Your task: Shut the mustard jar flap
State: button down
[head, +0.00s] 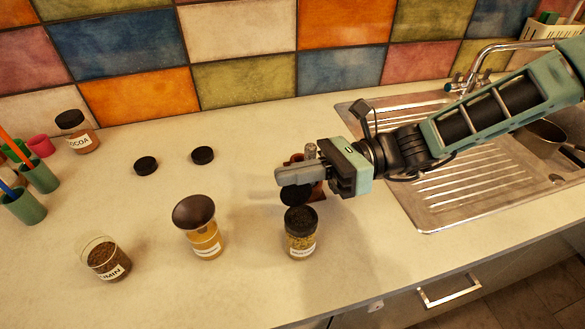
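A clear jar with grainy yellow contents and a black top (301,232) stands upright at the front middle of the counter. Its white label is too small to read surely; I take it as the mustard jar. A black round flap (296,196) stands raised at the back of its top, partly under my gripper. My gripper (292,168) is just above and behind the flap, its fingers pointing left. The gap between the fingers is not clear, and I cannot tell whether it touches the flap.
A cocoa jar (76,132) is back left. A reddish object (319,190) is mostly hidden behind my gripper. The sink (440,205) is right.

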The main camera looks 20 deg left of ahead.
jog(key=s+n, duration=0.1)
jog(key=n, duration=0.1)
jog(key=s+d+n+b, duration=0.1)
jog(key=n, duration=0.1)
jog(key=shift+d+n, duration=0.15)
jog(key=shift+n, duration=0.25)
jog(key=s+n, duration=0.1)
jog(key=d+n+b, duration=0.1)
jog(key=n, duration=0.1)
jog(key=shift+s+f+n, duration=0.3)
jog(key=shift+s+f, duration=0.05)
jog(key=n+b, duration=0.1)
jog(key=s+f+n+b, duration=0.1)
jog(key=n, duration=0.1)
jog(key=shift+s+d+f+n, duration=0.1)
jog(key=shift+d+n, duration=0.2)
jog(key=shift+d, duration=0.05)
jog(key=shift+s+d+f+n+b, duration=0.1)
jog(key=shift+s+f+n+b, duration=0.25)
jog(key=shift+n, duration=0.4)
jog(key=shift+d+f+n+b, duration=0.2)
jog(key=shift+n+b, duration=0.2)
jog(key=shift+n, duration=0.3)
jog(key=shift+s+d+f+n+b, duration=0.1)
jog(key=shift+s+f+n+b, duration=0.25)
jog(key=shift+n, duration=0.4)
jog(key=shift+w, duration=0.1)
jog(key=c, duration=1.6)
grip_release()
jog(key=shift+c, duration=0.2)
